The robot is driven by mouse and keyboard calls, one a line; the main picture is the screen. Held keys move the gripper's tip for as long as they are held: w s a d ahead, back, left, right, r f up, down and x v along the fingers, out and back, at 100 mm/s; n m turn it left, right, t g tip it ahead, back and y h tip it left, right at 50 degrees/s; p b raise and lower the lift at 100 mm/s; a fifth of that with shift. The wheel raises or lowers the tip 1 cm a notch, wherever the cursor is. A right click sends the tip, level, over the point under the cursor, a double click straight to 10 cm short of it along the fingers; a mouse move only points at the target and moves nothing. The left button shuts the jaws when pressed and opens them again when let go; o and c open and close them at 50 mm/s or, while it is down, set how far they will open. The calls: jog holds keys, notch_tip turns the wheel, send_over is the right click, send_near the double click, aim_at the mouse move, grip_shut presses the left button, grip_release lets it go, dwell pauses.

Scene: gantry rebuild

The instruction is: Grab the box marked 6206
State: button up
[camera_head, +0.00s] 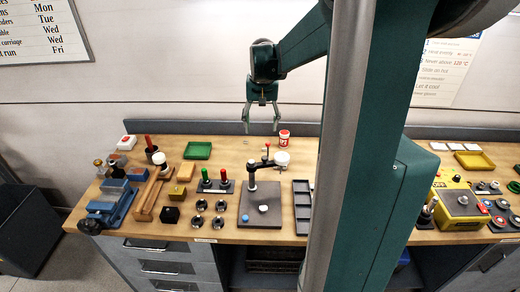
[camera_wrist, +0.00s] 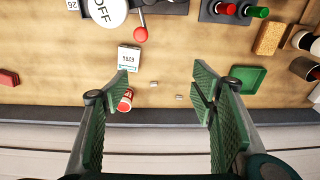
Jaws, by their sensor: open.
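A small white box (camera_wrist: 129,57) with dark printed digits and a teal edge lies on the wooden bench in the wrist view. Its digits are upside down and too small to read for certain. In the head view I cannot make it out near the white disc. A second white piece (camera_wrist: 72,5) with dark digits is cut off at the wrist view's top edge. My gripper (camera_wrist: 199,82) is open and empty, its green fingers spread wide above the bench. The box lies beyond the left finger's tip, apart from it. In the head view my gripper (camera_head: 262,128) hangs above the bench's back edge.
A red and white can (camera_wrist: 125,100) stands close by the left finger. A red knob (camera_wrist: 140,34) and a white OFF disc (camera_wrist: 108,10) are beside the box. Two small metal pieces (camera_wrist: 153,84) lie between the fingers. A green tray (camera_wrist: 247,79) is to the right.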

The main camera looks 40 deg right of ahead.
jog(key=s+d+f+m+g+p, duration=0.15)
jog(key=d+f+p, duration=0.25)
jog(key=d, duration=0.7)
jog(key=shift+m+y, duration=0.35)
jog(key=shift+y, duration=0.05)
jog(key=f, duration=1)
jog(key=shift+d+f, duration=0.2)
jog(key=shift+f, duration=0.5)
jog(key=shift+s, duration=0.1)
jog(key=shift+f, duration=1.3)
jog(key=shift+f, duration=0.1)
jog(key=shift+s+a+f, duration=0.1)
jog(key=shift+f, duration=2.4)
jog(key=shift+c, duration=0.6)
jog(key=c, duration=1)
